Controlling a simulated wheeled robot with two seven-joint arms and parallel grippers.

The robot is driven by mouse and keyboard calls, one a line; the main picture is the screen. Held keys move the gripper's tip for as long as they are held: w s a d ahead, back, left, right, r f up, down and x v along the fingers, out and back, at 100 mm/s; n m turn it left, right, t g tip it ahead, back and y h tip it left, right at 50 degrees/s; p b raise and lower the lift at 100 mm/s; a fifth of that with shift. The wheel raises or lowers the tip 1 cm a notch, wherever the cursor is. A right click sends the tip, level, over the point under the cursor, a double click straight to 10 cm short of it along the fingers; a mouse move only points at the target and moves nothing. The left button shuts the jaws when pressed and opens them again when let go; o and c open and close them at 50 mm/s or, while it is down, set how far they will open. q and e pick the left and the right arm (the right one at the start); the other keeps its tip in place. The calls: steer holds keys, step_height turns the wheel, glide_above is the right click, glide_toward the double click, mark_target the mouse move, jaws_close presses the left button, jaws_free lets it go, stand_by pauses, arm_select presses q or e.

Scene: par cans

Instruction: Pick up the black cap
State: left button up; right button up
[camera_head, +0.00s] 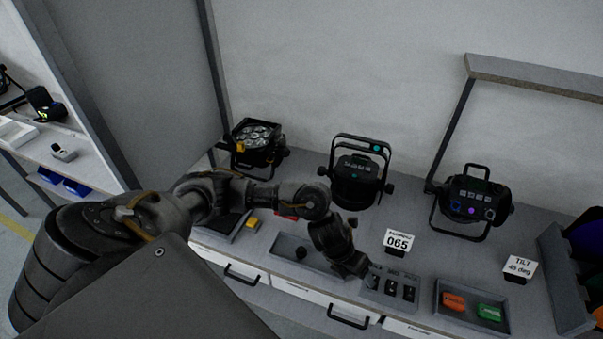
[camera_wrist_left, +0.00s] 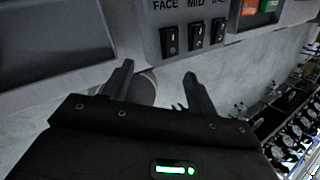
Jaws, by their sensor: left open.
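My left gripper (camera_head: 358,270) is to the right of this tray, by the switch panel. In the left wrist view my left gripper (camera_wrist_left: 157,72) is open, with its fingers apart near the bench's front edge. A grey round shape (camera_wrist_left: 146,88) shows behind the fingers; I cannot tell what it is. The cap does not show in the left wrist view. My right gripper is in neither view.
The switch panel (camera_head: 392,287) has several black switches. Right of it a tray (camera_head: 471,319) holds an orange piece (camera_head: 453,302) and a green piece (camera_head: 489,313). Stage lamps (camera_head: 357,180) stand along the back, with a "065" sign (camera_head: 398,242) in front. Drawer handles (camera_head: 347,319) stick out below.

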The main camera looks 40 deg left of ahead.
arm_select(q)
steer(key=a+r+m+g+y, duration=0.1)
steer(key=a+r+m+y, duration=0.15)
steer(key=a, duration=0.75)
steer(key=a+r+m+g+y, duration=0.2)
steer(key=a+m+y, duration=0.1)
steer(key=a, duration=0.6)
steer(key=p, duration=0.1)
glide_above(301, 249)
steer(key=shift+h, duration=0.25)
steer(key=f, duration=0.5)
steer(key=shift+w+f, duration=0.25)
steer(key=shift+f, duration=0.1)
steer(key=shift+s+f+p, duration=0.15)
steer(key=shift+f+p, duration=0.1)
steer(key=shift+p, duration=0.05)
step_height(301, 249, down, 4)
steer(key=shift+s+r+p, duration=0.15)
steer(key=shift+p, duration=0.65)
steer(key=shift+f, duration=0.5)
steer(key=c, duration=1.1)
